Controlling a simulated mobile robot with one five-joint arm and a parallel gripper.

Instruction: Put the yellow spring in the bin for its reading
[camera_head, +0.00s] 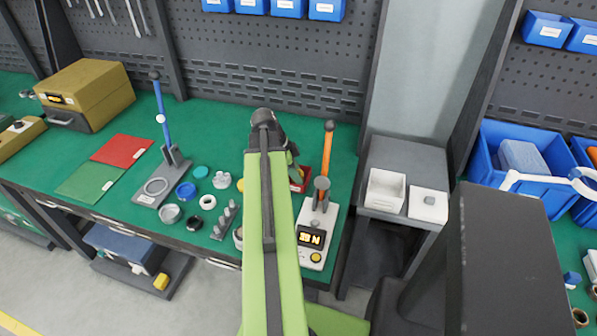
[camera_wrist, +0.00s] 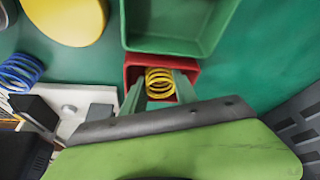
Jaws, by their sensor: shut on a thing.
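The yellow spring (camera_wrist: 158,82) is between the two pale green fingers of my gripper (camera_wrist: 160,90) in the wrist view. The gripper is shut on it. Both lie within the outline of a small red bin (camera_wrist: 190,66); I cannot tell whether the spring touches its floor. A larger green bin (camera_wrist: 126,30) adjoins the red one. In the head view, my arm hides the gripper and the spring, and only part of the red bin (camera_head: 306,176) shows. The tester (camera_head: 309,214) with an orange lever (camera_head: 328,150) has a lit display in N; its digits are hard to read.
A blue spring (camera_wrist: 20,72) shows at the left of the wrist view. A second stand with a blue lever (camera_head: 160,110), red (camera_head: 122,151) and green (camera_head: 89,182) mats, and several small rings and parts lie left of my arm. A grey side table (camera_head: 398,155) stands right.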

